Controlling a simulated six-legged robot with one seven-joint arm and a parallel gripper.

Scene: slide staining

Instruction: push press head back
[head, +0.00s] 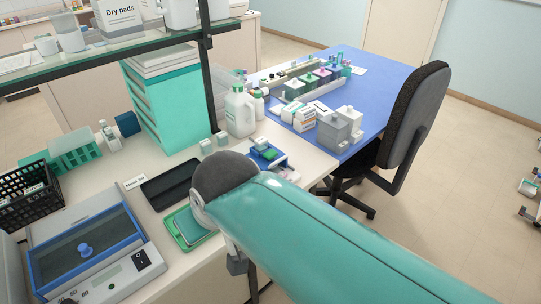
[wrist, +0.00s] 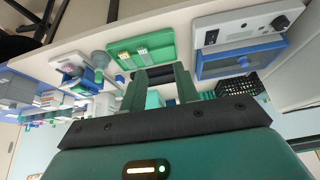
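A small press-like device (head: 267,153) with a blue and green top stands near the right edge of the white bench, just beyond my arm. In the wrist view, a device with a blue block (wrist: 82,75) and a pale base, apparently the same one, lies left of my fingers. I cannot clearly make out which part is the press head or its position. My gripper (wrist: 160,74) has two dark green fingers apart, with nothing visible between them. It does not touch the device. In the head view my arm hides most of the gripper.
A green tray (wrist: 168,36) with slides lies beyond my fingers. A blue-lidded box (head: 38,243), a black tray (head: 172,184) and a black basket (head: 22,203) occupy the bench. A shelf post (head: 208,90), a white jug (head: 240,112) and a chair (head: 412,120) stand nearby.

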